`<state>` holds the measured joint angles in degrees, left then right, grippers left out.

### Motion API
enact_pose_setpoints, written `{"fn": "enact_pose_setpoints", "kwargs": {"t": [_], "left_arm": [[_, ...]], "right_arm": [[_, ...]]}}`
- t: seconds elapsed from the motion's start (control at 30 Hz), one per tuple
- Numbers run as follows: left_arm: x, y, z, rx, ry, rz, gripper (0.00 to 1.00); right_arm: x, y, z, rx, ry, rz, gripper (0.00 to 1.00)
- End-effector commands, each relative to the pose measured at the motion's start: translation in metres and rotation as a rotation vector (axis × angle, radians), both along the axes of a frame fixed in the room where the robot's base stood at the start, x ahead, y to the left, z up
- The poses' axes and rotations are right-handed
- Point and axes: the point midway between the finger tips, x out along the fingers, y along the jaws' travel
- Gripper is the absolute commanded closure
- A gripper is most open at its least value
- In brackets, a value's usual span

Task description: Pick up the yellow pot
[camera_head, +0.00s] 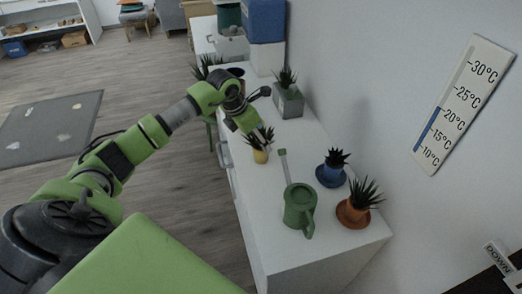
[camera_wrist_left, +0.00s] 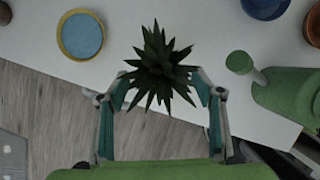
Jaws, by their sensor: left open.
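The yellow pot (camera_head: 260,156) stands upright on the white shelf desk near its left edge, with a spiky green plant in it. My left gripper (camera_head: 258,132) is right above it in the head view, pointing down. In the left wrist view the green plant (camera_wrist_left: 158,66) lies between the two spread fingers of my left gripper (camera_wrist_left: 160,88), and its leaves hide the pot below. The fingers are open, one on each side of the leaves; I cannot tell whether they touch them. My right gripper is not in view.
A green watering can (camera_head: 299,208) stands nearby, its spout towards the pot. A blue pot (camera_head: 330,174) and a terracotta pot (camera_head: 352,214) stand to the right, a grey planter (camera_head: 289,103) behind. A yellow-rimmed round container (camera_wrist_left: 63,42) with blue inside is close by.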

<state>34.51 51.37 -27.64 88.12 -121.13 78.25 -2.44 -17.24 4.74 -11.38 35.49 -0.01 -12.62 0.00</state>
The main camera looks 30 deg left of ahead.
Motion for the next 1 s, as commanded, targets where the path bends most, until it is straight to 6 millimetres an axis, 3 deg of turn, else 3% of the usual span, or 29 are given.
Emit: {"fn": "enact_pose_setpoints", "kwargs": {"t": [0.3, 0.6, 0.8, 1.0], "left_arm": [[0.015, -0.005, -0.040, -0.003, 0.002, 0.001, 0.39], [0.017, -0.006, -0.046, -0.001, 0.000, 0.000, 0.39], [0.017, -0.005, -0.046, -0.001, 0.000, 0.000, 0.87], [0.017, -0.005, -0.045, -0.001, -0.001, 0.000, 0.87]], "right_arm": [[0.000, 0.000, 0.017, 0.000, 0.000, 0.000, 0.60], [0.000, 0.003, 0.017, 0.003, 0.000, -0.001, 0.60], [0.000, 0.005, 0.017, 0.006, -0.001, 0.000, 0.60], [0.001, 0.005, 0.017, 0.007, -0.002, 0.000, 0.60]]}}
